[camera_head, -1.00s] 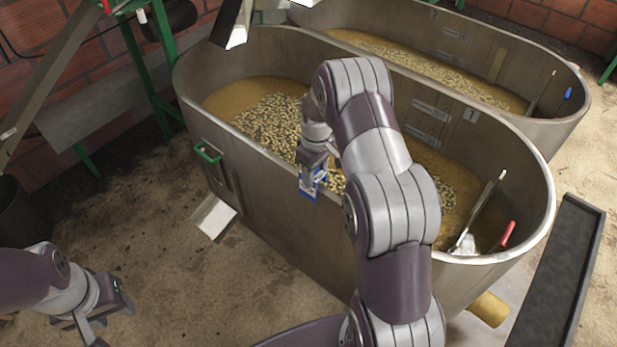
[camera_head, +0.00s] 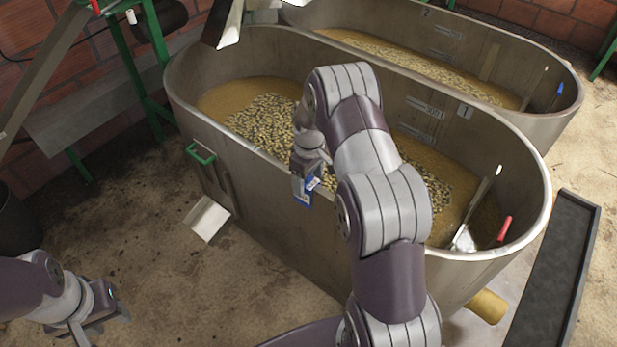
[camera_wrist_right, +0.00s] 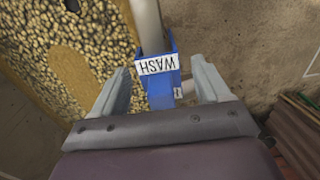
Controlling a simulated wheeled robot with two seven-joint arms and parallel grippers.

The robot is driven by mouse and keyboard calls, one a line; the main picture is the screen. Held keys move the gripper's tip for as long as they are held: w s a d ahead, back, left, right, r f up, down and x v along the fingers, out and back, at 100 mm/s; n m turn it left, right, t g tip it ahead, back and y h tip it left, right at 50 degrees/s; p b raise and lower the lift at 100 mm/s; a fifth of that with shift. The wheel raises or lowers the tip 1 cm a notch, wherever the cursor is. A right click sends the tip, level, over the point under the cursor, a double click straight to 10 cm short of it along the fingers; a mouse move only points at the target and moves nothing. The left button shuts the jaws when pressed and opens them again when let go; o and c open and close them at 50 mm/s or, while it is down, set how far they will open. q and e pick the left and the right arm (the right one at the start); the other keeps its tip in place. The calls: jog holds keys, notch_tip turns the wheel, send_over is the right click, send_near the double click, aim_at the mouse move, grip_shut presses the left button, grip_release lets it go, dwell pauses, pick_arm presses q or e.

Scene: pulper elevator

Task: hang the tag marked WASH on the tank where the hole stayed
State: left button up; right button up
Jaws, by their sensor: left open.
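The blue tag (camera_wrist_right: 160,92) has a white label reading WASH, upside down in the right wrist view. In the head view the tag (camera_head: 302,198) is at the front rim of the near tank (camera_head: 270,205), marked 1. In the wrist view the rim runs up to it; I cannot tell if it bears on the rim. My right gripper (camera_wrist_right: 158,72) is open around the tag, with a gap on each side. The far tank (camera_head: 535,125) stands behind. My left gripper (camera_head: 105,325) is open and empty over the floor at lower left.
Both tanks hold beans in brownish liquid. A paddle (camera_head: 478,205) and a red handle (camera_head: 504,229) stand in the near tank's right end. A dark trough (camera_head: 555,275) lies at right.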

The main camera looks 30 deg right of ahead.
notch_tip(320, 180, up, 13)
jog(key=s+a+r+m+p, duration=0.1)
jog(key=s+a+r+p, duration=0.1)
jog(key=s+a, duration=0.2)
jog(key=s+a+r+m+t+p, duration=0.1)
jog(key=s+a+r+m+p, duration=0.1)
jog(key=s, duration=0.7)
jog(key=s+a+r+m+p, duration=0.1)
jog(key=s+a+r+p, duration=0.2)
jog(key=s+a, duration=0.3)
jog(key=shift+s+a+r, duration=0.15)
jog(key=shift+r, duration=0.4)
